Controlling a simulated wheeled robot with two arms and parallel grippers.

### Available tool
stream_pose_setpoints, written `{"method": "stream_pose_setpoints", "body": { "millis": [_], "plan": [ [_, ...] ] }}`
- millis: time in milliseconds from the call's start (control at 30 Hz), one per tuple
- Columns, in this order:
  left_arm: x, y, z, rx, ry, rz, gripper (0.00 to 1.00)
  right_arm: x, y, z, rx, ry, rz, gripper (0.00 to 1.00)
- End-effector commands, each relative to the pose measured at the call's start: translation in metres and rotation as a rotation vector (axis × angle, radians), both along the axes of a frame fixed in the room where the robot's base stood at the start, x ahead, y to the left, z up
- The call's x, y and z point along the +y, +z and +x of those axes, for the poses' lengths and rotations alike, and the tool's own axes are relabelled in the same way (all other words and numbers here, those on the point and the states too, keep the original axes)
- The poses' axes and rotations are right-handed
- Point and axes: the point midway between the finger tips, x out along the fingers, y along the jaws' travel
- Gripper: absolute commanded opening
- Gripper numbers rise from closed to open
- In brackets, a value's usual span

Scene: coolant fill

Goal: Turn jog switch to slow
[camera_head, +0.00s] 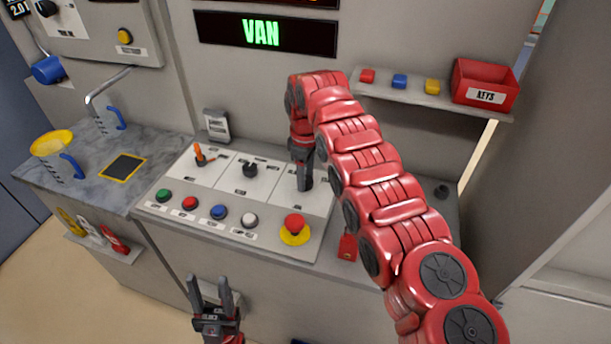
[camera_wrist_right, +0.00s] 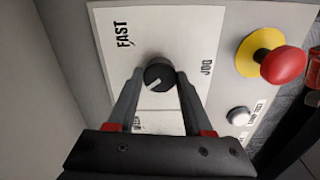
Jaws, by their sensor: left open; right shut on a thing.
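The jog switch (camera_wrist_right: 159,74) is a round black knob on a white plate in the right wrist view. Its white pointer mark slants to the lower left of that picture. The word FAST (camera_wrist_right: 123,35) is above left of it and JOG (camera_wrist_right: 207,67) is to its right. Another label at lower left is mostly hidden by a finger. My right gripper (camera_wrist_right: 159,82) is shut on the knob, one finger on each side. In the head view my right gripper (camera_head: 305,184) points down at the panel and hides the knob. My left gripper (camera_head: 210,282) is open and empty, low in front of the console.
A red emergency button (camera_head: 294,224) on a yellow base sits close to the right gripper. A black knob (camera_head: 250,170) and an orange-tipped lever (camera_head: 199,154) are to its left. Coloured buttons line the console front. A shelf (camera_head: 440,98) with a red KEYS bin (camera_head: 485,85) is behind.

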Motion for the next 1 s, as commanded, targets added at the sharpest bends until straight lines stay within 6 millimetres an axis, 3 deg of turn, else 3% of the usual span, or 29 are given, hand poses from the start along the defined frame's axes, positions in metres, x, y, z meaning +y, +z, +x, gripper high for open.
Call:
{"method": "stream_pose_setpoints", "body": {
  "millis": [300, 800, 833, 1000],
  "plan": [
    [0.0, 0.0004, 0.0, 0.0, 0.0, 0.0, 0.5, -0.0002, -0.0007, -0.0005, 0.002, 0.106, 0.0, 0.0],
    [0.0, 0.0004, 0.0, 0.0, 0.0, 0.0, 0.5, 0.0, -0.0007, -0.0005, 0.002, 0.125, 0.0, 0.0],
    [0.0, 0.0004, 0.0, 0.0, 0.0, 0.0, 0.5, 0.0, -0.0007, -0.0005, 0.002, 0.125, 0.0, 0.52],
    [0.0, 0.0005, 0.0, 0.0, 0.0, 0.0, 0.5, 0.0, -0.0005, -0.0003, 0.001, 0.124, -0.001, 0.81]
  ]
}}
